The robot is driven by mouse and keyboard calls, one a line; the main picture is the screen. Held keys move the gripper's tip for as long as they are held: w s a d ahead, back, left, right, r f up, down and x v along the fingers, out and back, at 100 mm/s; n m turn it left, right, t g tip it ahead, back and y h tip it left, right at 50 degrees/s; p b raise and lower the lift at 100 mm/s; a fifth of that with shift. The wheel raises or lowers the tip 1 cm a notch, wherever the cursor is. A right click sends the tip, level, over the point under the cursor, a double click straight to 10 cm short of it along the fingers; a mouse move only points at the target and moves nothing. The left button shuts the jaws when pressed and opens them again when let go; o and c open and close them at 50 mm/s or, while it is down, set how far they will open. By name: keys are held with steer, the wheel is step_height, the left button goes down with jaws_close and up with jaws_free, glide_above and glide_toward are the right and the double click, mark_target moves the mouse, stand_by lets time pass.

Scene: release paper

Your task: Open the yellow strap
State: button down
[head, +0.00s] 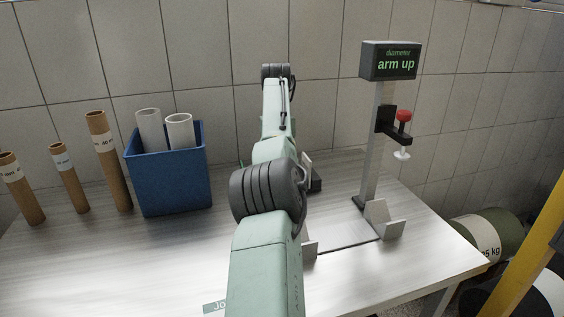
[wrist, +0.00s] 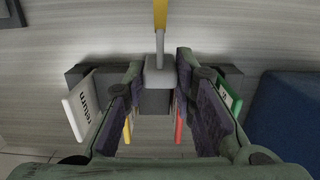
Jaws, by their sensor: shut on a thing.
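In the wrist view, a yellow strip (wrist: 160,14), which may be the strap, runs in from the top edge and joins a thin grey rod. The rod leads down to a small grey block (wrist: 159,76). My gripper (wrist: 160,68) has its two fingers on either side of this block, shut on it. A second narrow yellow piece (wrist: 128,127) shows low by the left finger, and a red piece (wrist: 178,113) by the right finger. In the head view my arm hides the gripper and the strap.
A white label plate (wrist: 82,107) and a green one (wrist: 229,98) flank the fingers. A blue bin (head: 170,178) with white tubes and several brown tubes (head: 108,160) stand left on the table. A gauge post (head: 372,150) reading "arm up" and a V-shaped rest (head: 384,220) stand right.

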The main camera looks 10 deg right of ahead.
steer(key=shift+f, duration=0.15)
stand_by(0.4)
steer(key=c, duration=1.5)
jaws_free()
steer(key=shift+w+f, duration=0.1)
steer(key=shift+w, duration=0.05)
steer(key=shift+o, duration=0.9)
steer(key=shift+d, duration=0.1)
